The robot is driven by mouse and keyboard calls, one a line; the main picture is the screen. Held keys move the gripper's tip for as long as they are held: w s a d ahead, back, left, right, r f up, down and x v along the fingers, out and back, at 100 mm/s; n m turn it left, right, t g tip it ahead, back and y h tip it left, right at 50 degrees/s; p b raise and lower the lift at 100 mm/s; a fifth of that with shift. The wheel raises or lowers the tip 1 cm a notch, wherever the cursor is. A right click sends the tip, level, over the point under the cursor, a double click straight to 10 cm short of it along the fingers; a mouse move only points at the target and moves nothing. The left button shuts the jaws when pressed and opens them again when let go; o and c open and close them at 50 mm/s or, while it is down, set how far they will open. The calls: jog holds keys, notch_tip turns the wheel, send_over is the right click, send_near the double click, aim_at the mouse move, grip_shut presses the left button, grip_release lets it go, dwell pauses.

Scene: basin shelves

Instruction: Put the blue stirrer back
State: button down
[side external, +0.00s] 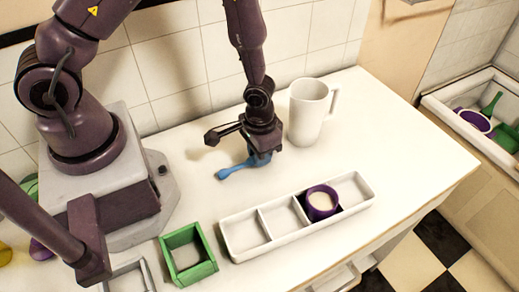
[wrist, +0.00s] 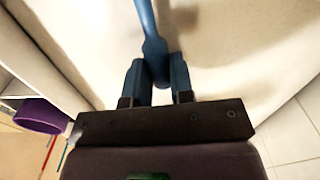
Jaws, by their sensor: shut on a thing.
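The blue stirrer (side external: 229,171) is held in my gripper (side external: 262,156), low over the white counter left of the white pitcher. Its thin end points left in the side view; its other end is partly hidden by the gripper. In the wrist view the stirrer (wrist: 154,42) passes between the two blue fingers of my gripper (wrist: 157,80), which are shut on it. I cannot tell whether the stirrer touches the counter.
A white pitcher (side external: 309,112) stands right of my gripper. A basin (side external: 437,108) with several items is far right.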

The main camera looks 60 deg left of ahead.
jog(key=shift+f, duration=0.45)
jog(key=shift+c, duration=2.2)
grip_release()
jog(key=shift+r, duration=0.15)
jog(key=shift+r, duration=2.85)
jog(key=shift+s+a+r+m+g+y, duration=0.15)
jog(key=shift+s+a+r+m+g, duration=0.2)
jog(key=shift+s, duration=0.25)
jog(key=shift+s+a+r+m+g+y, duration=0.15)
jog(key=shift+s+a+m+g, duration=0.1)
jog(key=shift+s+a, duration=0.25)
jog(key=s+a+r+t, duration=0.1)
jog(key=s+r+t, duration=0.2)
jog(key=r, duration=1.1)
jog(key=s+a+r+t, duration=0.2)
jog(key=s+r, duration=0.3)
jog(key=r, duration=0.8)
jog(key=shift+s+r+n+t, duration=0.3)
jog(key=shift+r+n+t, duration=0.1)
jog(key=shift+t, duration=0.5)
